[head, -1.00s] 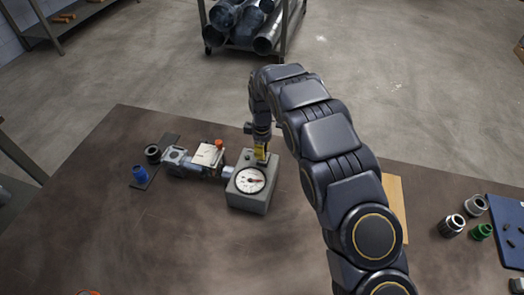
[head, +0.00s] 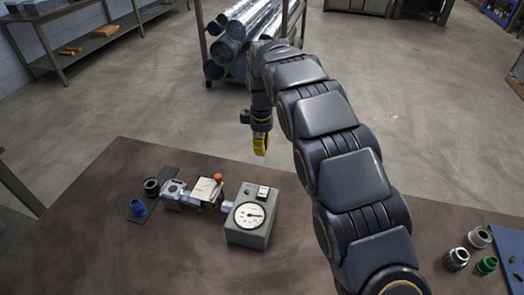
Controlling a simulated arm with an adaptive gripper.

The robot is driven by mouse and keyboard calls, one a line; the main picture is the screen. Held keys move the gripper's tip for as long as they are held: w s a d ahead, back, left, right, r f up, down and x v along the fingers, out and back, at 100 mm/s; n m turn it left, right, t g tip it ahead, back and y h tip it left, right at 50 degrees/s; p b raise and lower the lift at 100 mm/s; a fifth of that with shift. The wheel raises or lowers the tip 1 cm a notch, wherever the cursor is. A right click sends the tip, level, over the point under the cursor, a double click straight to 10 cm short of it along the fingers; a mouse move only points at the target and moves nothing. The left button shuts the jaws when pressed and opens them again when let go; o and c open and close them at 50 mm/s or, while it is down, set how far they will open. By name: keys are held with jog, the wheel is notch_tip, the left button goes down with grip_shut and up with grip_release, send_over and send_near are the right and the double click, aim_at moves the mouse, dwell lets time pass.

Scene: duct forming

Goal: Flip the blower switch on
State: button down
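A grey box (head: 263,236) with a round white gauge (head: 249,215) on its sloped face stands on the brown table. A small white-and-dark switch (head: 263,192) sits on its top, at the back right. Whether the switch is on or off is too small to tell. My gripper (head: 261,148), with yellow fingers, hangs above and behind the box, pointing down and clear of the switch. Its fingers overlap in this view, so their opening is hidden. Nothing shows in them.
A blower-like assembly (head: 195,194) with an orange knob joins the box's left side. A blue fitting (head: 137,207) and a black ring (head: 151,187) are farther left. Several fittings (head: 456,259) lie at the right by a blue mat (head: 512,243). The front table is clear.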

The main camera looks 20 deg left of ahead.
aim_at(260, 193)
jog(key=shift+w, duration=0.15)
jog(key=shift+w+d+r+g, duration=0.1)
jog(key=shift+w+g, duration=0.05)
jog(key=shift+g, duration=0.5)
jog(key=shift+w+r+g, duration=0.1)
jog(key=shift+g, duration=0.55)
jog(key=shift+f, duration=0.1)
jog(key=f, duration=0.4)
jog(key=s+f, duration=0.1)
jog(key=f, duration=0.3)
jog(key=s+f, duration=0.1)
jog(key=f, duration=0.4)
jog(key=shift+s, duration=0.25)
jog(key=shift+f, duration=0.35)
jog(key=shift+s+f+t, duration=0.35)
jog(key=shift+f+t, duration=0.25)
jog(key=shift+t, duration=0.6)
